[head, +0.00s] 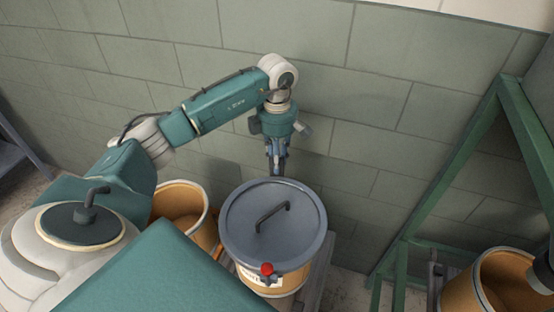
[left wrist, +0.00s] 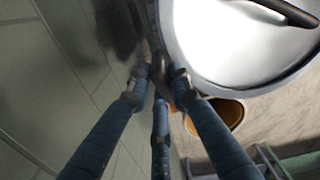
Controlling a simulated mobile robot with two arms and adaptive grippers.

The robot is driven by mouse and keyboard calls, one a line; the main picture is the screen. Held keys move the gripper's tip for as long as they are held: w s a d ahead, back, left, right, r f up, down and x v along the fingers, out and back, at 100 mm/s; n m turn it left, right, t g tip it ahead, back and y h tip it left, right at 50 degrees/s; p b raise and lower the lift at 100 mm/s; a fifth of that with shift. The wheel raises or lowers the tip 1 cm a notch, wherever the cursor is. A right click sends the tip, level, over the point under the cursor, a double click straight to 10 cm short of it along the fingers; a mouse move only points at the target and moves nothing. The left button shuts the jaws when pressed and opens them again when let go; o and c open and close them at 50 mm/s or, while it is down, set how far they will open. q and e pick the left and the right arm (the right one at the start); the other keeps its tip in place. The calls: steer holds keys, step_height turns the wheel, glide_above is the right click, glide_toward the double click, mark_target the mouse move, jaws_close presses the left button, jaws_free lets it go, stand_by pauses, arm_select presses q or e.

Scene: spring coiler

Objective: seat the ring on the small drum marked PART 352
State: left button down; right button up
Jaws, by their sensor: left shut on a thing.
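The small drum (head: 284,284) is tan, with a grey lid (head: 245,213) that has a dark bar handle. A white label on its front is partly covered and too small to read. The grey ring (head: 321,243) runs around the lid's edge, with a red knob (head: 267,268) at the front. I cannot tell whether it sits fully down. My left gripper (head: 277,172) points down at the drum's far side, shut on the ring's back edge. In the left wrist view the fingers (left wrist: 158,78) close at the rim beside the pale lid (left wrist: 225,45). My right gripper is not in view.
An open tan drum (head: 182,204) stands close on the left. Another open drum (head: 490,285) is at the lower right, beyond a green steel frame (head: 445,185). A block wall (head: 400,70) rises close behind the small drum and my left arm.

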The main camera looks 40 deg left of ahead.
arm_select(q)
steer(key=c, duration=0.9)
jaws_free()
steer(key=shift+c, duration=0.2)
step_height(320, 180, up, 12)
steer(key=p, duration=0.7)
steer(key=shift+p, duration=0.3)
stand_by(0.9)
